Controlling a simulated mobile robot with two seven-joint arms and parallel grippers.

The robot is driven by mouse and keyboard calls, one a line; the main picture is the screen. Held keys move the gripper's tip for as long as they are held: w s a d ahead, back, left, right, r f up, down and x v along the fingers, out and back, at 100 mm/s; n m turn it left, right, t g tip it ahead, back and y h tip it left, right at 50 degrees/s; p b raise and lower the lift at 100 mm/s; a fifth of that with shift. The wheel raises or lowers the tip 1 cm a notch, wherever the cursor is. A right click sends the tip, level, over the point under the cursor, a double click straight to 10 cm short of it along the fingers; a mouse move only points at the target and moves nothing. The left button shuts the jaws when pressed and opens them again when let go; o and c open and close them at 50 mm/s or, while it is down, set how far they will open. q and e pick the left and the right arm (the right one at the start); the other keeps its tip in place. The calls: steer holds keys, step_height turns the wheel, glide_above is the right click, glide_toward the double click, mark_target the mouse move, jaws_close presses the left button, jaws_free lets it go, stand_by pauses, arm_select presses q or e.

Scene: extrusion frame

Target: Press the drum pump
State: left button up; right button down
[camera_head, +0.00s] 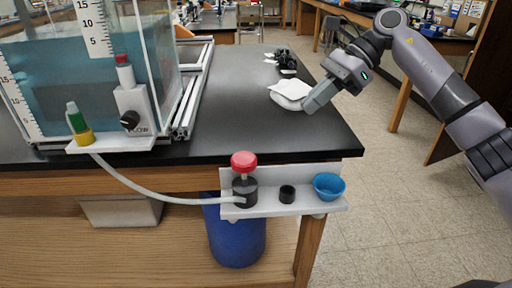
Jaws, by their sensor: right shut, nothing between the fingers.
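The drum pump (245,180) stands upright on a white shelf (300,202) at the front edge of the black bench. It has a red round knob on a short stem above a dark body. A pale hose (150,192) runs from its body leftward to the tank. My right gripper (312,106) is shut and empty, above the bench's right end next to a white cloth-like item. It is up and to the right of the pump, well apart from it. My left gripper is not in view.
A blue bowl (329,186) and a small black cap (287,194) sit on the same shelf. A blue drum (236,240) stands below. A water tank (60,80) fills the bench's left. A white crumpled item (290,92) lies near my gripper. The bench middle is clear.

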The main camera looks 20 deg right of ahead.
mark_target(255, 157)
stand_by(0.4)
steer(key=x, duration=1.3)
steer(key=shift+a+f+p, duration=0.2)
steer(key=shift+f+p, duration=0.15)
steer(key=shift+p, duration=0.05)
steer(key=shift+f, duration=0.1)
step_height(255, 157, down, 5)
steer(key=b, duration=0.4)
steer(key=shift+s+f, duration=0.1)
